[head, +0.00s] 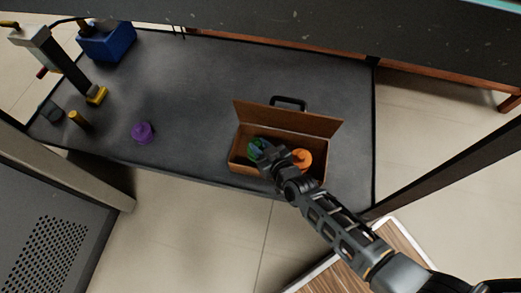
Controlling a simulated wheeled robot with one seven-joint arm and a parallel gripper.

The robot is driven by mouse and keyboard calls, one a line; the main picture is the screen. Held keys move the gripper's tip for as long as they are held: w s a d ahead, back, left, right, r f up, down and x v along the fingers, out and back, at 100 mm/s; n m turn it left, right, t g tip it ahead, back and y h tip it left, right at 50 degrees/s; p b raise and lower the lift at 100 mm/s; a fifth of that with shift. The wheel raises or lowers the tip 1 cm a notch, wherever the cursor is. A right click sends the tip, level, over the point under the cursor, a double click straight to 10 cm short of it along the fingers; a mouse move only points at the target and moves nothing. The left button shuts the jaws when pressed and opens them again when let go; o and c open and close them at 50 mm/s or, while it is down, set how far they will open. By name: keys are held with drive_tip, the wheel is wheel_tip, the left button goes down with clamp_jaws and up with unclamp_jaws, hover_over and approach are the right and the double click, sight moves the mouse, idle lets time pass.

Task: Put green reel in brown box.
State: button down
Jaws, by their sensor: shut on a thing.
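The brown box (249,171) stands open on the dark table, with its lid raised at the back and a black handle. The green reel (254,148) is at the left part of the box opening, partly hidden by my gripper. My gripper (262,152) is shut on the green reel. I cannot tell whether the reel touches the box floor. An orange reel (303,158) lies in the right part of the box, partly covered by my arm.
A purple reel (143,132) stands on the table (200,85) left of the box. A yellow-brown cylinder (79,121), a machine with a yellow part (97,96) and a blue bin (107,42) are at the far left. The table's middle is clear.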

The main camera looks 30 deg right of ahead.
drive_tip(key=shift+f, duration=0.55)
drive_tip(key=shift+f, duration=0.1)
drive_tip(key=c, duration=0.9)
unclamp_jaws()
drive_tip(key=shift+r, duration=0.25)
drive_tip(key=p+v, duration=0.4)
drive_tip(key=v, duration=0.8)
drive_tip(key=shift+f, duration=0.1)
